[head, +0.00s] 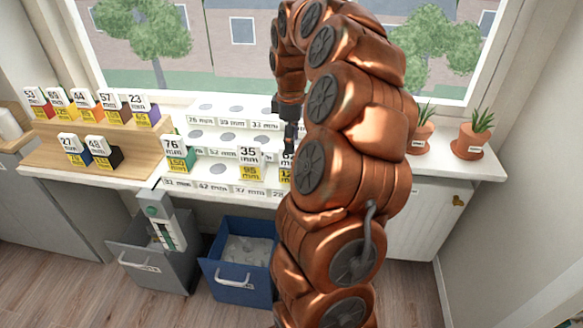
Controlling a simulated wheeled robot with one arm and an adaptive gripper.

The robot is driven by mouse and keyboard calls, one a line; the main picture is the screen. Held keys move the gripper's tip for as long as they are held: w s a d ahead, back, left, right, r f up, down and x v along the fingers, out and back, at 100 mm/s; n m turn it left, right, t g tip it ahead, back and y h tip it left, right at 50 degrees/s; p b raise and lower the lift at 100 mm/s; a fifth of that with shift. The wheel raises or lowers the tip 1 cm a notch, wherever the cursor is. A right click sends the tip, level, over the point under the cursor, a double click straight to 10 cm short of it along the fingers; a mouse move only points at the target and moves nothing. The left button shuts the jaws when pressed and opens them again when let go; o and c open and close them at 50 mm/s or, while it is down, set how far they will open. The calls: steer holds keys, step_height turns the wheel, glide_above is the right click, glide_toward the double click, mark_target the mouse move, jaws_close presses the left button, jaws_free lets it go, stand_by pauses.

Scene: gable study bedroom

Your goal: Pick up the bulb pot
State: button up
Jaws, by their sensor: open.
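Two terracotta pots with spiky green plants stand on the white sill at the right, each with a small white label too small to read. One pot (469,146) is in full view near the sill's right end. The other pot (424,139) is just left of it, close beside my arm in the picture. I cannot tell which, if either, is the bulb pot. My gripper (289,130) is open and points down over the white stepped rack, well left of the pots. Its fingertips are small and partly hidden by my arm.
The white stepped rack (215,168) holds numbered blocks, including a yellow-and-white one (250,163). A wooden stand (120,146) at left holds several more. A grey drawer (150,264) and blue drawer (240,270) stand open below. My arm hides the middle.

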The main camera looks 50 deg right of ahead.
mark_target(291, 161)
steer(key=shift+a+f+p, duration=0.1)
steer(key=shift+f+p, duration=1.05)
steer(key=shift+f, duration=1.55)
steer(key=shift+c, duration=0.4)
jaws_close()
